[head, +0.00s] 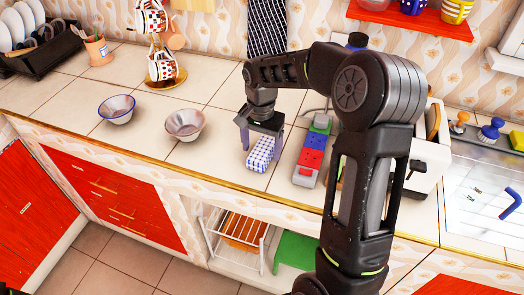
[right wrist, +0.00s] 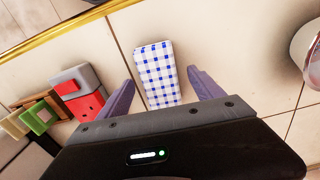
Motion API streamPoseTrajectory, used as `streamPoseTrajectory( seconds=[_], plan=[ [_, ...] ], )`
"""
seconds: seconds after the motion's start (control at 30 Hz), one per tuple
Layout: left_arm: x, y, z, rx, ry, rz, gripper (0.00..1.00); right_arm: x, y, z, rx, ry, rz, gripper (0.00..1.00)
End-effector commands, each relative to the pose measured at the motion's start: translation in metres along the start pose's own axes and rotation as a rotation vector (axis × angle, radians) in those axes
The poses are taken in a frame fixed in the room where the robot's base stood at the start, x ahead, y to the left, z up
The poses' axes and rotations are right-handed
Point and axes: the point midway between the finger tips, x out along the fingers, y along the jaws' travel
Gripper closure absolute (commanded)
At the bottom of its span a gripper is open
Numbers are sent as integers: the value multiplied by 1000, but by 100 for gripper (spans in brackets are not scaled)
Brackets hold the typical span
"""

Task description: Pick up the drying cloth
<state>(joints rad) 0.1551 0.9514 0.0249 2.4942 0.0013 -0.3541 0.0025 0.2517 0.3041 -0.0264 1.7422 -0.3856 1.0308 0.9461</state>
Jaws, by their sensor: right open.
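The drying cloth, a folded blue-and-white checked one, lies on the tiled counter (head: 220,103) in the head view (head: 262,155). In the right wrist view the cloth (right wrist: 158,72) is in the middle, its far end reaching past the fingertips. My right gripper (head: 262,143) is open, pointing down over the cloth. In the right wrist view its purple fingers (right wrist: 160,80) stand apart, one on each side of the cloth, with gaps. I cannot tell whether the fingertips touch the counter. My left gripper is not in view.
A grey bowl (head: 184,124) and a blue-rimmed bowl (head: 117,108) are to the left. A white toaster (head: 428,150) stands farther right. The counter's front edge is near.

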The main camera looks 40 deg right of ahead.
Motion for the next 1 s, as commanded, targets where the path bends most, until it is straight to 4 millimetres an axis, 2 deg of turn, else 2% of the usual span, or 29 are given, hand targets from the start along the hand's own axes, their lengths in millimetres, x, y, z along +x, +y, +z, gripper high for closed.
streamPoseTrajectory(
  seconds=[0.17,0.73,1.0],
  plan=[
    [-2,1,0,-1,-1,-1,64,15,0,0,0,0,0,24],
    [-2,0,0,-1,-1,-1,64,16,0,0,0,0,-1,24],
    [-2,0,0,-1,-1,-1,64,16,0,0,0,0,0,45]
  ],
)
